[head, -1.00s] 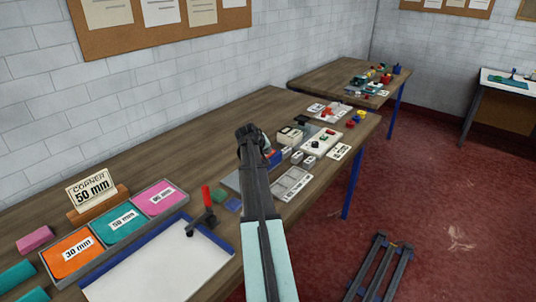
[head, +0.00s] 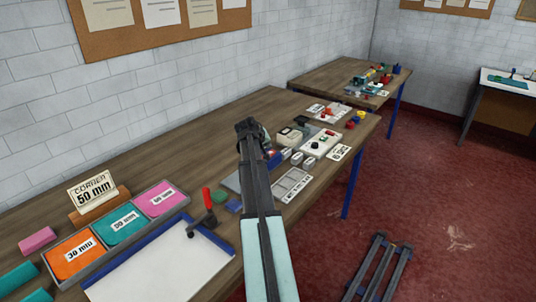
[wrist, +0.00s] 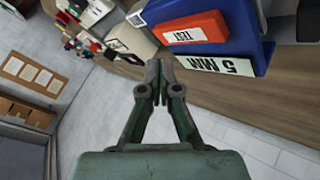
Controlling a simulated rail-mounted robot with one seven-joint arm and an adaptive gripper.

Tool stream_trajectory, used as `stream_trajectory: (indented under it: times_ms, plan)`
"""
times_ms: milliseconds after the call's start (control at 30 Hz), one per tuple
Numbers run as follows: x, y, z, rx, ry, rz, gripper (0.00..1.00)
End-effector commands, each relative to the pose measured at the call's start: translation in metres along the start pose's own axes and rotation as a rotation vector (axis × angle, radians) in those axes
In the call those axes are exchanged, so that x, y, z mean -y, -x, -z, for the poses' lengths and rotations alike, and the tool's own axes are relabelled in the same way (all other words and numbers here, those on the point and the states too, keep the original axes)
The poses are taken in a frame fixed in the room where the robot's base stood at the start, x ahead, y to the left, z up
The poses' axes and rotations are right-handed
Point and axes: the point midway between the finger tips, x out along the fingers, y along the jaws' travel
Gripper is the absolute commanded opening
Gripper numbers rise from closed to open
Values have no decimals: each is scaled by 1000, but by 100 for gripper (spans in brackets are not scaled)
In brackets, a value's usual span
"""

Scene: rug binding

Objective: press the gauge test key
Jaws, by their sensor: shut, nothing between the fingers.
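The test key (wrist: 188,28) is an orange-red block with a white TEST label, at the upper middle of the wrist view. It sits on the blue gauge body (wrist: 248,48), which has a "5 MM" plate beside the key. In the head view the gauge (head: 274,159) is a small blue shape, partly hidden behind my arm. My gripper (wrist: 158,82) is shut and empty. Its fingertips are just below and left of the key in the wrist view, apart from it in the picture; depth is unclear. In the head view my gripper (head: 248,127) is above the bench, left of the gauge.
The wooden bench (head: 165,160) holds a sample tray (head: 100,254), a "CORNER 50 mm" sign (head: 93,190), a red-handled tool (head: 207,200) and a white board (head: 160,265). Small devices (head: 320,144) crowd its far end. A second table (head: 335,78) stands beyond.

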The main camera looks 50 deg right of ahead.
Motion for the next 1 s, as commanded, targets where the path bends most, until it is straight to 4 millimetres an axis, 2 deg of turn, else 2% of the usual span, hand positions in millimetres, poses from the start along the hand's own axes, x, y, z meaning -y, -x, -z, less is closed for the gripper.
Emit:
stream_trajectory:
  times_ms: [333, 1000]
  plan:
    - [-16, 22, 16, 0, -1, 0, 0]
    - [-17, 23, 17, 0, 0, 0, 0]
